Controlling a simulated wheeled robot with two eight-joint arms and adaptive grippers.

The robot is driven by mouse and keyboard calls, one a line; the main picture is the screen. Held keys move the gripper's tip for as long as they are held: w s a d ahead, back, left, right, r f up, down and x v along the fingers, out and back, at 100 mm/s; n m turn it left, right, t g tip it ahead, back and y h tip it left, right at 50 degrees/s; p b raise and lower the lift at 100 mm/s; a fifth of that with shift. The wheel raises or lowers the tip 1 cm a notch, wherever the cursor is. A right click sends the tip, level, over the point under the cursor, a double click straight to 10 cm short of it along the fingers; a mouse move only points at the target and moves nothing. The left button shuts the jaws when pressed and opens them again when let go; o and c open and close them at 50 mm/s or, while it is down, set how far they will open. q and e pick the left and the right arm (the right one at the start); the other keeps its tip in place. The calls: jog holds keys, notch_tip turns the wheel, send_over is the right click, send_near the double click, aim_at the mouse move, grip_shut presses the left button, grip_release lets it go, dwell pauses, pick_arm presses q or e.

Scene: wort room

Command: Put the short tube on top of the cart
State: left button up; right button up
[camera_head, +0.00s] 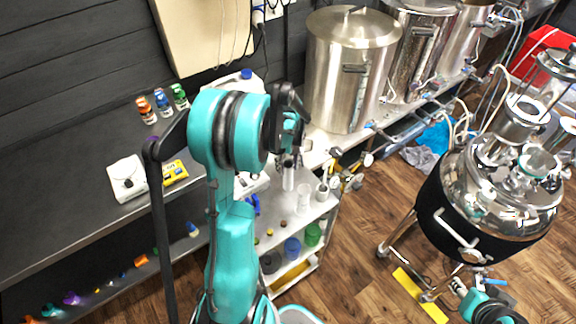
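The cart (262,222) is a pale shelved cart in the middle, partly hidden behind my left arm. Its top bears a tall metallic cylinder (289,176), a shorter whitish cylinder (303,198) and small loose pieces. I cannot tell which of these, if any, is the short tube. My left gripper (290,148) is dark and sits above the back of the cart, just over the metallic cylinder in the picture. Its fingers are too small and overlapped to show whether they are open or touch it. My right arm shows only at the lower right edge; its gripper cannot be made out.
A dark bench with a white scale (127,178), a yellow device (174,171) and small colored bottles (162,102) lies left. Steel kettles (350,70) stand behind. A large round steel vessel (490,200) stands right. Wooden floor (350,260) is open between cart and vessel.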

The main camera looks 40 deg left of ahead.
pick_arm(q)
jog(key=shift+o, duration=0.7)
jog(key=shift+r, duration=0.1)
jog(key=shift+r, duration=0.2)
notch_tip(320, 180, up, 11)
jog(key=p, duration=0.3)
jog(key=s+d+r+n+t, duration=0.2)
jog(key=d+r+n, duration=0.35)
jog(key=d, duration=0.25)
jog(key=s+d+n+t, duration=0.2)
jog(key=s+d+n, duration=0.3)
jog(key=d+n, duration=0.2)
jog(key=s+d+r+n+t, duration=0.1)
jog(key=s+d+n+t, duration=0.2)
jog(key=n, duration=0.7)
jog(key=s+d, duration=0.2)
jog(key=d, duration=0.2)
